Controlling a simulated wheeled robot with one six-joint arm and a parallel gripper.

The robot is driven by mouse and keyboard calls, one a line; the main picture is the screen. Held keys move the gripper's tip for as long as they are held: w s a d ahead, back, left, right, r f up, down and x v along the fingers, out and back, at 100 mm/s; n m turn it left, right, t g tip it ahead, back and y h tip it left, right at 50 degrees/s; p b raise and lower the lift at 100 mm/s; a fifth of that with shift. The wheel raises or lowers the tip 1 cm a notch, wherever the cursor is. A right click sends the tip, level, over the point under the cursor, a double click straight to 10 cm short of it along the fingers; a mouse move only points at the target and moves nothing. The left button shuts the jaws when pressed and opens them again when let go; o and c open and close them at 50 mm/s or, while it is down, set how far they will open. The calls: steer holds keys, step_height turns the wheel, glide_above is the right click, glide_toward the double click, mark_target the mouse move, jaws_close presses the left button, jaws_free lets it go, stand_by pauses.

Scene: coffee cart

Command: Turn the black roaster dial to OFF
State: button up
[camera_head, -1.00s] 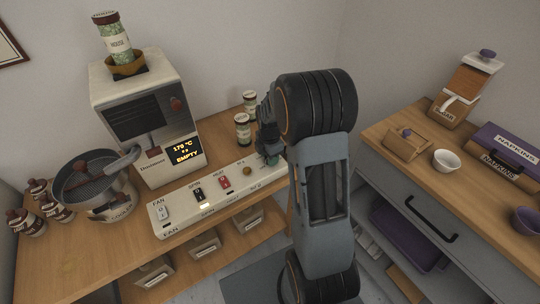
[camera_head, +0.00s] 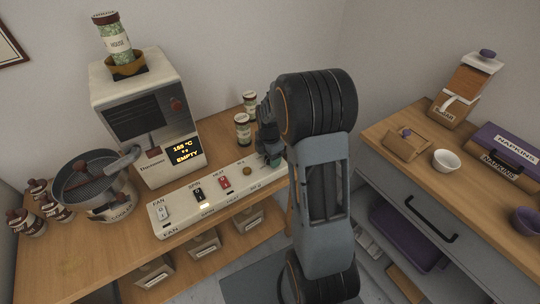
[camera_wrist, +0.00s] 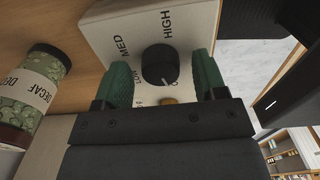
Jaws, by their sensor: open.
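The black roaster dial (camera_wrist: 160,65) shows in the wrist view on the white control panel (camera_wrist: 125,22). The labels LOW, MED and HIGH stand around it. A label at its lower right is mostly hidden. A pale pointer line on the dial points to the lower right, toward that label. My gripper (camera_wrist: 162,62) is open, with one green finger on each side of the dial and visible gaps between. In the head view my gripper (camera_head: 268,158) is at the right end of the panel (camera_head: 215,213) and hides the dial.
The white roaster (camera_head: 160,165) stands behind the panel, its display (camera_head: 186,150) reading EMPTY. FAN, SPIN and HEAT switches (camera_head: 198,194) sit left on the panel. Jars (camera_head: 243,130) stand behind it; a DECAF jar (camera_wrist: 35,85) is left of my gripper. A brass-coloured knob (camera_wrist: 168,100) sits near the dial.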

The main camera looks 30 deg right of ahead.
step_height(320, 180, up, 14)
steer(key=p, duration=0.1)
stand_by(0.6)
steer(key=shift+f, duration=0.1)
stand_by(0.3)
steer(key=s+a+r+m+t+p, duration=0.1)
steer(key=s+a+r+m+p, duration=0.2)
steer(key=s+m, duration=0.5)
steer(key=s+a+r+m+t+p, duration=0.2)
steer(key=s+a+r+m, duration=0.3)
steer(key=s+m, duration=0.3)
steer(key=a+m+p, duration=0.1)
steer(key=m, duration=0.2)
steer(key=shift+s+a+r+t, duration=0.15)
steer(key=shift+a+r+t, duration=0.1)
steer(key=shift+r+t, duration=0.1)
